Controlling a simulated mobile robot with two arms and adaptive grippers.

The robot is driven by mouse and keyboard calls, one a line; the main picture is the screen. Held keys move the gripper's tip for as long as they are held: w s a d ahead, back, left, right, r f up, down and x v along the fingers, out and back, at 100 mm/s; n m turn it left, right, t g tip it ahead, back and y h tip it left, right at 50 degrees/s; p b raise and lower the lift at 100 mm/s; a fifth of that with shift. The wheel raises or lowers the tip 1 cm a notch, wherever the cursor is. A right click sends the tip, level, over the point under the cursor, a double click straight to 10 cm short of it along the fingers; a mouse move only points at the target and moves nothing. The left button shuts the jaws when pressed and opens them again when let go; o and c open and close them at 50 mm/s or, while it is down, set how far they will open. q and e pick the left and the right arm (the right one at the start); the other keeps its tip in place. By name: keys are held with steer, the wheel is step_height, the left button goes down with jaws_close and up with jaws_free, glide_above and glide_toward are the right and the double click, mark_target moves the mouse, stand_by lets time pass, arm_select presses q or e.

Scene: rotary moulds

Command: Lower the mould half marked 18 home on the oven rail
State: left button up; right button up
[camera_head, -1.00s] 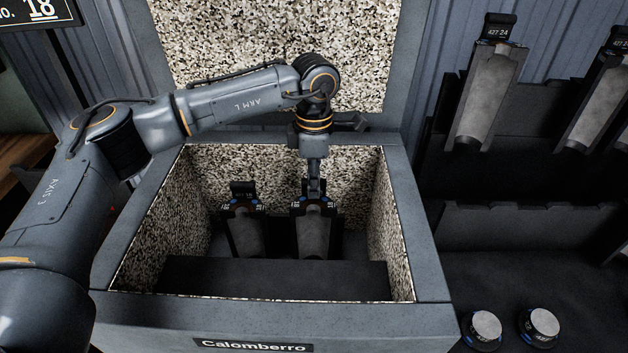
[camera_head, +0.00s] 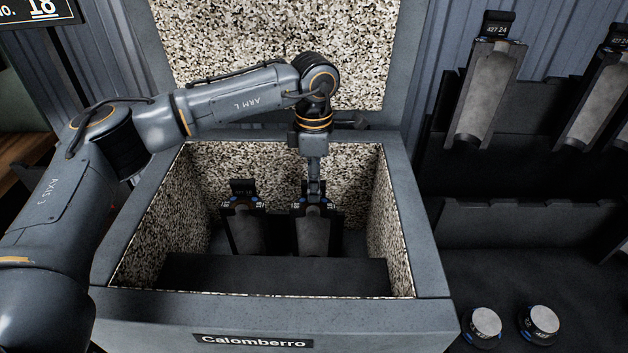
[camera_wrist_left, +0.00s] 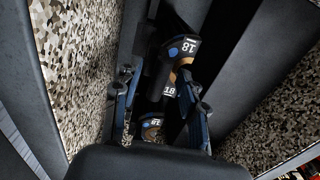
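A grey mould half (camera_head: 314,236) stands upright inside the oven (camera_head: 425,250), at the right of a second mould half (camera_head: 249,236) with a dark tab. My left gripper (camera_head: 314,188) is straight above the first half and appears shut on its top tab, which it hides. In the left wrist view, the two fingers (camera_wrist_left: 158,88) flank a dark part, and the top of the held half (camera_wrist_left: 152,126) shows below with an 18. The other half (camera_wrist_left: 187,47), also marked 18, is close by. The rail contact at the bottom is hidden. My right gripper is out of view.
The oven's speckled walls (camera_head: 395,235) leave limited room around the gripper. A dark block (camera_head: 275,275) crosses the front inside. The open lid (camera_head: 220,60) stands behind. A rack with mould halves (camera_head: 485,95) and two round pieces (camera_head: 540,322) are at the right.

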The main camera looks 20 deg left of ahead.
arm_select(q)
steer(key=shift+a+f, duration=0.1)
steer(key=shift+f, duration=0.3)
step_height(320, 180, up, 13)
steer(key=shift+w+f, duration=0.2)
steer(key=shift+r, duration=0.1)
step_height(320, 180, up, 7)
steer(key=p, duration=0.5)
steer(key=shift+p, duration=0.4)
